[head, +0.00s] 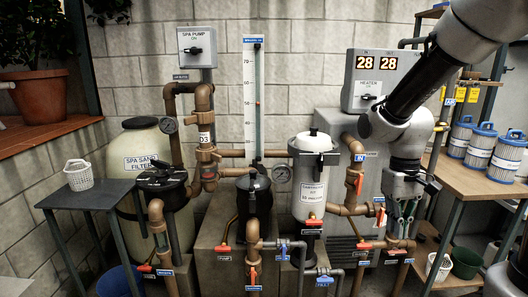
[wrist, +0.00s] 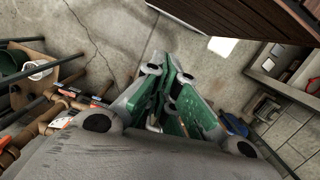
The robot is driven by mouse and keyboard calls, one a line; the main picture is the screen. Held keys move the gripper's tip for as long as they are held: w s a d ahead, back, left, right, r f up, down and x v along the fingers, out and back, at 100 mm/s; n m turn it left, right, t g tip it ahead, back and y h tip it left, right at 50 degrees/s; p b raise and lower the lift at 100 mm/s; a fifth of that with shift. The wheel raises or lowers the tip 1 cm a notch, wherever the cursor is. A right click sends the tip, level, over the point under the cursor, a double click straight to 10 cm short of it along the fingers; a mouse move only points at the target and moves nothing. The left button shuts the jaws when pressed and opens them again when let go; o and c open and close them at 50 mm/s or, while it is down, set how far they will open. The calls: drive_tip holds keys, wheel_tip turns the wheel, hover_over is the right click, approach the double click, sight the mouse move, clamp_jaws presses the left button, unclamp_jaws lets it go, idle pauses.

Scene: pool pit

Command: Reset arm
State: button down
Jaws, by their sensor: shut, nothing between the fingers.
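My gripper (head: 397,229) hangs pointing down at the right of the head view, in front of the heater's lower pipes. Its fingers are closed together with nothing between them. In the wrist view my gripper (wrist: 165,112) shows green finger pads close together above the concrete floor. My arm (head: 425,85) comes in from the upper right corner and bends down at the elbow in front of the heater (head: 378,80). The fingertips overlap the pipes near an orange valve handle (head: 364,246) in the head view; whether they touch cannot be told.
A wooden bench (head: 463,176) with several blue-capped filter cartridges (head: 478,146) stands to the right. Pipes and valves run close around the cartridge filter (head: 311,187) and the sand filter (head: 140,172). A small table (head: 82,197) holds a white basket (head: 78,174) at left.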

drive_tip(key=s+d+r+t, duration=0.2)
drive_tip(key=s+r+t, duration=0.1)
drive_tip(key=s+r, duration=0.2)
drive_tip(key=s+d+r+m+t, duration=0.1)
drive_tip(key=s+d+r+t, duration=0.1)
drive_tip(key=s+r, duration=0.3)
wheel_tip(320, 180, up, 3)
drive_tip(key=shift+s+d+f+m+t, duration=0.1)
drive_tip(key=shift+s+d+m+t, duration=0.25)
drive_tip(key=shift+t, duration=0.25)
